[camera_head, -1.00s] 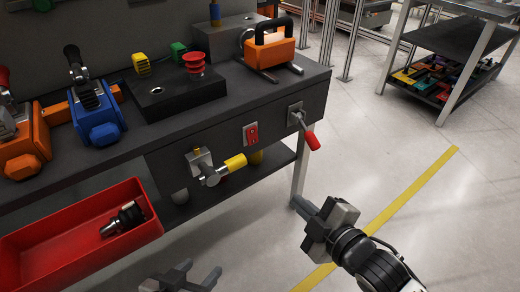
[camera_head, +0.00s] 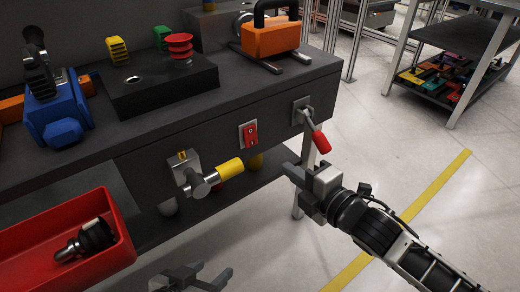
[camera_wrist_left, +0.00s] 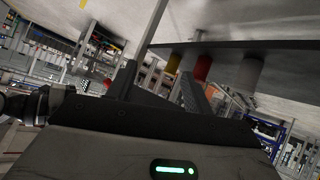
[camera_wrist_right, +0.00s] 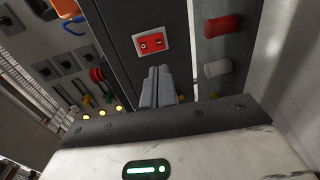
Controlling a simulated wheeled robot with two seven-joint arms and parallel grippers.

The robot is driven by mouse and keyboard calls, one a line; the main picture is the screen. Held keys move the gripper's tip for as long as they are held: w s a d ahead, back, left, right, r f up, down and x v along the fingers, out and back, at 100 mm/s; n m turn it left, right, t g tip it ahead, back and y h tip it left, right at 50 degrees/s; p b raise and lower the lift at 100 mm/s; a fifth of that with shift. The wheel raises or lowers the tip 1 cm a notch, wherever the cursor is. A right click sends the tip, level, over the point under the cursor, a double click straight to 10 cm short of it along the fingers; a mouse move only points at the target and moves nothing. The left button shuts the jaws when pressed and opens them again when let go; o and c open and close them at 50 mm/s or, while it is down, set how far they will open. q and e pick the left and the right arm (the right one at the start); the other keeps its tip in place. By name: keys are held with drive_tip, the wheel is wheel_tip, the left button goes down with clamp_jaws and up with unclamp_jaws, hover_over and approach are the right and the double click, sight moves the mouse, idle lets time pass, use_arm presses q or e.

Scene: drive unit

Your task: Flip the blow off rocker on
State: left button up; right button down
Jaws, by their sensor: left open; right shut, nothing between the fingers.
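The blow off rocker is a red switch (camera_head: 250,134) on a pale plate on the bench's dark front face. It also shows in the right wrist view (camera_wrist_right: 151,42), just past my right fingertips. My right gripper (camera_head: 292,172) is shut and empty, in front of the bench and to the lower right of the rocker, apart from it. Its closed fingers (camera_wrist_right: 157,73) point towards the rocker plate in the right wrist view. My left gripper (camera_head: 210,278) is open and empty, low in front of the bench; it also shows in the left wrist view (camera_wrist_left: 160,75).
A red-handled lever (camera_head: 320,141) sits right of the rocker, close to my right gripper. A valve with a yellow handle (camera_head: 229,168) juts out at its left. A red bin (camera_head: 125,235) hangs at lower left. Open floor (camera_head: 400,180) lies to the right.

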sight(253, 144)
drive_tip(key=b+x, duration=0.2)
drive_tip(key=x, duration=0.9)
drive_tip(key=shift+f+b, duration=0.15)
drive_tip(key=shift+b, duration=0.25)
use_arm(q)
drive_tip(key=shift+w+d+r+t+h, duration=0.15)
drive_tip(key=shift+d+r+t+h, duration=0.1)
drive_tip(key=shift+r+t, duration=0.25)
drive_tip(key=shift+w+d+r+t+h, duration=0.15)
drive_tip(key=shift+d+r+t, duration=0.15)
drive_tip(key=shift+r, duration=0.3)
use_arm(e)
drive_tip(key=shift+w+a, duration=0.2)
drive_tip(key=shift+w, duration=0.1)
use_arm(q)
drive_tip(key=shift+f, duration=0.1)
